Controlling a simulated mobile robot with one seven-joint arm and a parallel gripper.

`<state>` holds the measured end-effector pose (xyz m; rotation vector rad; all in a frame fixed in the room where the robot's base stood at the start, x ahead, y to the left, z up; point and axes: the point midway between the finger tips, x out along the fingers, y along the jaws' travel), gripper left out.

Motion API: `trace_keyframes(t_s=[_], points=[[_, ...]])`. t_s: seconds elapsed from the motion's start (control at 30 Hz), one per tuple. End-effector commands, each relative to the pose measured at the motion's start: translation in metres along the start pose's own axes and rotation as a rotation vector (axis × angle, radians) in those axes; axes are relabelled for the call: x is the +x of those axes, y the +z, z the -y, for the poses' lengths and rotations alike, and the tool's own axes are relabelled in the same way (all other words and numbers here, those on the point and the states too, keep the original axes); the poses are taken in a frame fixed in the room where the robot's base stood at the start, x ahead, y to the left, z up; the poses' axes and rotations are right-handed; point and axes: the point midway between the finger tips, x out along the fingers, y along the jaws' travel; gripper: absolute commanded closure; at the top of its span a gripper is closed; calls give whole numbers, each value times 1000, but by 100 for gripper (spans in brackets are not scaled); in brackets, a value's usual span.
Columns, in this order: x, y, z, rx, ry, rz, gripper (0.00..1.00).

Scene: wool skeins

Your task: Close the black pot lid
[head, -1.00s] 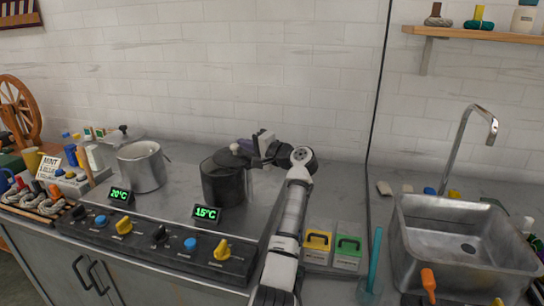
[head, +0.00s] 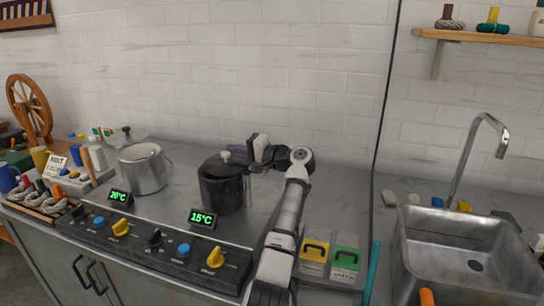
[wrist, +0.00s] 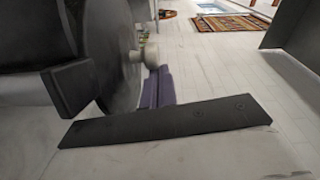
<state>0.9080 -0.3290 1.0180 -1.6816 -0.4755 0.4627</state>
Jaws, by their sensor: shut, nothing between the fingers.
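The black pot (head: 222,192) stands on the steel worktop behind the 15°C display. Whether the lid's rim touches the pot all round is too small to tell. In the wrist view the lid (wrist: 122,50) is a dark disc seen edge-on, with its knob (wrist: 147,54) beside it. My gripper (head: 248,161) is shut and empty, at the right side of the pot close to the lid. It hides part of the lid's right edge.
A steel pot (head: 143,170) stands left of the black pot. A row of knobs (head: 157,238) and the 15°C display (head: 203,218) are in front.

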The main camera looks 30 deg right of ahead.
Motion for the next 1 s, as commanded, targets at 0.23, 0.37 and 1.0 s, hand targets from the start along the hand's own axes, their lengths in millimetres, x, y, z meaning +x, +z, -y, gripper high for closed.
trace_keyframes(t_s=[0.23,0.37,1.0], points=[[3,4,1,0,-1,10,100],[4,6,1,0,-3,24,100],[7,13,2,-5,-18,123,100]])
